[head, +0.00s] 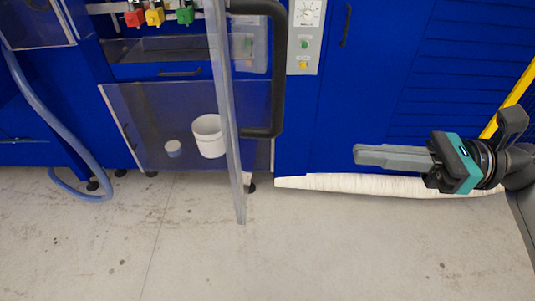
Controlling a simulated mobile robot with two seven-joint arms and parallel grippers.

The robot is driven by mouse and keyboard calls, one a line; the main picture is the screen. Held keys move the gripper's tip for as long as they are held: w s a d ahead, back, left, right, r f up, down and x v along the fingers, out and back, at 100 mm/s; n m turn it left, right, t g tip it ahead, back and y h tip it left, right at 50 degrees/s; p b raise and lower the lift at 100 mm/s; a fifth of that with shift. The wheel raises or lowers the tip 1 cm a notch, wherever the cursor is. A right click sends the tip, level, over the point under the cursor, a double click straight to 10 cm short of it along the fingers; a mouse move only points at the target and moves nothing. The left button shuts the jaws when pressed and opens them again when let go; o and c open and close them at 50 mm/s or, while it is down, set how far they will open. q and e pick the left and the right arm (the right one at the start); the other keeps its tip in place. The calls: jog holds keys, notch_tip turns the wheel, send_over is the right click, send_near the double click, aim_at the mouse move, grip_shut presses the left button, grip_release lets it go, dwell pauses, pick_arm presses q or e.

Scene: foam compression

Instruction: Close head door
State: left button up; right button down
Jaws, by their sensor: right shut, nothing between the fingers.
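The head door appears to be the clear panel (224,120) seen almost edge-on, swung out from the blue machine. A thick black handle (279,70) is fixed to it on its right side. My right gripper (358,155) comes in from the right, shut and empty, its fingers pointing left. It is to the right of the door and handle, apart from both. My left gripper is out of view. The door's top is cut off by the frame's upper edge.
The blue machine (375,90) fills the back, with a grey control panel (304,45). A lower clear panel (150,110) and a white cup (208,136) are left of the door. A blue hose (50,120) hangs at the left. The floor in front is clear.

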aim_at(245, 149)
jog(key=a+p, duration=0.1)
jog(key=a, duration=0.3)
jog(key=a+p, duration=0.1)
jog(key=a, duration=0.3)
jog(key=w+a+p, duration=0.1)
jog(key=a, duration=0.4)
jog(key=shift+r, duration=0.1)
jog(key=shift+w+a, duration=0.1)
jog(key=shift+a, duration=0.4)
